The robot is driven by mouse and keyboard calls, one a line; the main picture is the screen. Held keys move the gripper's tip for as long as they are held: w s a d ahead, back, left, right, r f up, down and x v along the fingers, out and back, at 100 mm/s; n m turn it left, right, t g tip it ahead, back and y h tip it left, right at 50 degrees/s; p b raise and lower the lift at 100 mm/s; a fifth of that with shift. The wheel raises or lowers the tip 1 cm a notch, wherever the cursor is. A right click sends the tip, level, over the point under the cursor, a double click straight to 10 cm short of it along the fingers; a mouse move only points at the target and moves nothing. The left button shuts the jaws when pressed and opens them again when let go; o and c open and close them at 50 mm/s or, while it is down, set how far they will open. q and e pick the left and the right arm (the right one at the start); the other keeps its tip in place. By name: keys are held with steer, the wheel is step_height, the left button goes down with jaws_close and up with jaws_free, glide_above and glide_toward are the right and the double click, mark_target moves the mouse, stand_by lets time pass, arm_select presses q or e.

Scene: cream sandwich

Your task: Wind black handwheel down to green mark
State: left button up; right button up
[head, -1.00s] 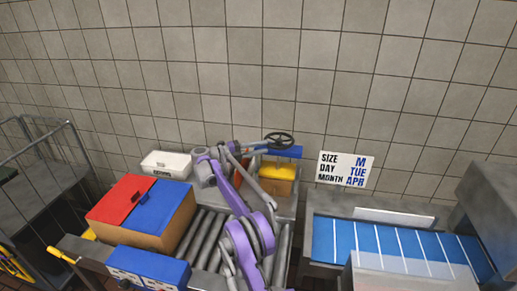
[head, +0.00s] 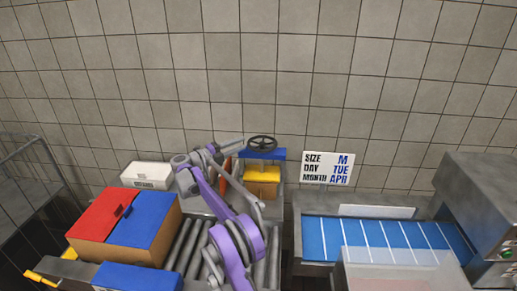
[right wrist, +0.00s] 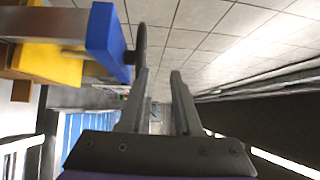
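The black handwheel (head: 262,142) sits on top of a blue crossbar (head: 262,154), above a yellow block (head: 262,174). My right gripper (head: 240,141) is just left of the wheel in the head view. In the right wrist view my right gripper (right wrist: 161,73) has its two fingers apart with nothing between them. The wheel shows there as a thin dark disc, nearly edge-on (right wrist: 141,45), close to the left finger; whether they touch I cannot tell. No green mark can be made out. My left gripper is out of view.
A box with red and blue flaps (head: 127,228) and a white bin (head: 146,175) stand to the left by the rollers (head: 188,243). A lettered sign (head: 328,167) and a blue conveyor belt (head: 385,240) are to the right. A tiled wall is behind.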

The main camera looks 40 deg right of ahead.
steer(key=s+d+r+n+t+b, duration=0.1)
steer(key=s+d+n+t+b, duration=0.15)
steer(key=n+t, duration=0.3)
steer(key=n+t+y+b, duration=0.2)
steer(key=t+b, duration=0.2)
steer(key=t, duration=0.2)
glide_toward(272, 141)
steer(key=shift+s+a+f+g, duration=0.2)
steer(key=shift+a+f+g, duration=0.05)
steer(key=shift+a, duration=0.25)
steer(key=shift+d, duration=0.4)
steer(key=x, duration=0.5)
steer(key=p+x, duration=0.1)
steer(key=x, duration=0.4)
steer(key=shift+w, duration=0.3)
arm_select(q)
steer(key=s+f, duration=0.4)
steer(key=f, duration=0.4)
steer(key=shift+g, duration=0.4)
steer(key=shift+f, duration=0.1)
arm_select(e)
jaws_close()
